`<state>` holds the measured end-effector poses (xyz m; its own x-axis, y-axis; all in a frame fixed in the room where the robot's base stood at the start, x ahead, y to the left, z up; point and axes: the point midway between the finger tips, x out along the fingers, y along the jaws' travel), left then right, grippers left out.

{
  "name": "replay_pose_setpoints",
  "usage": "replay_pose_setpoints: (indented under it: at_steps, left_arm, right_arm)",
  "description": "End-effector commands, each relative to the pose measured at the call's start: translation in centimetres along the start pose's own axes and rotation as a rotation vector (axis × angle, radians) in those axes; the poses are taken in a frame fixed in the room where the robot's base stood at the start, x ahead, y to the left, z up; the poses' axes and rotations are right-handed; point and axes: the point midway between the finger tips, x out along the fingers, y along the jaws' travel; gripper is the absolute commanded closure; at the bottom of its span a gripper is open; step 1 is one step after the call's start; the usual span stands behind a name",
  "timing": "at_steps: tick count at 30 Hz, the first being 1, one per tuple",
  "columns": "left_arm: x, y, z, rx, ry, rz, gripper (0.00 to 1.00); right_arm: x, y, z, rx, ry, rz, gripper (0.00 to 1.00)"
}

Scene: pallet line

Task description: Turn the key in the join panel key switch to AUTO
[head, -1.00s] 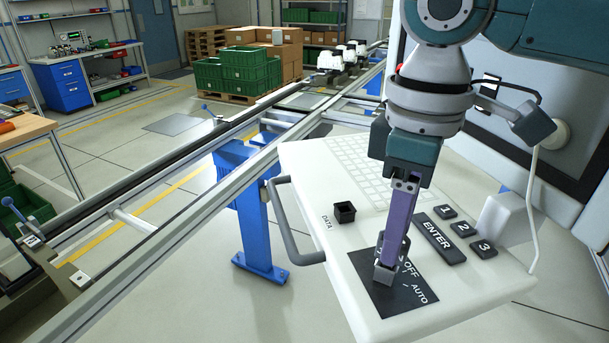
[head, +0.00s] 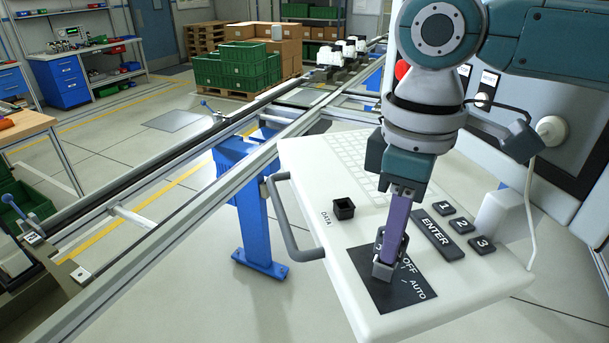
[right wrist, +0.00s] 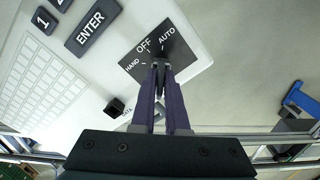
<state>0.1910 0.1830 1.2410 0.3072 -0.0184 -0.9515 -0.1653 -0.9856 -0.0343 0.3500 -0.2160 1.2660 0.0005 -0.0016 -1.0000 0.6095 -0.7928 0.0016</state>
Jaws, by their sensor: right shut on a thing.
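The join panel key switch has a black plate (head: 398,296) at the near end of the white panel. In the head view OFF and AUTO can be read on it. In the right wrist view the plate (right wrist: 184,58) also shows HAND, with a white tick by each word. My right gripper (head: 384,268) reaches down onto the plate's middle, its purple fingers closed on the key. The fingertips (right wrist: 160,66) hide nearly all of the key, so its exact angle cannot be told. My left gripper is in neither view.
The white panel (head: 330,240) carries an ENTER key (head: 438,235), numbered keys, a keypad and a black DATA socket (head: 343,208). A grey handle (head: 290,230) sticks out on its left. A white cable (head: 530,210) hangs at right. The conveyor rail (head: 170,230) runs along the left.

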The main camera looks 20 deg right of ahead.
Motion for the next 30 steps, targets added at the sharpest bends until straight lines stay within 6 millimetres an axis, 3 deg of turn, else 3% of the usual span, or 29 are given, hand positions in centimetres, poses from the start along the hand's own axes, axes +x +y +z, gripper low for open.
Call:
replay_pose_setpoints:
  at_steps: [11, 30]
  left_arm:
    - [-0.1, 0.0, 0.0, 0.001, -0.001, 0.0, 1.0]
    - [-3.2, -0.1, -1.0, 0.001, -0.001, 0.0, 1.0]
  right_arm:
    - [-0.1, 0.0, 0.0, 0.006, 0.0, 0.0, 1.0]
    - [-0.3, 0.0, 0.0, 0.258, -0.001, 0.0, 1.0]
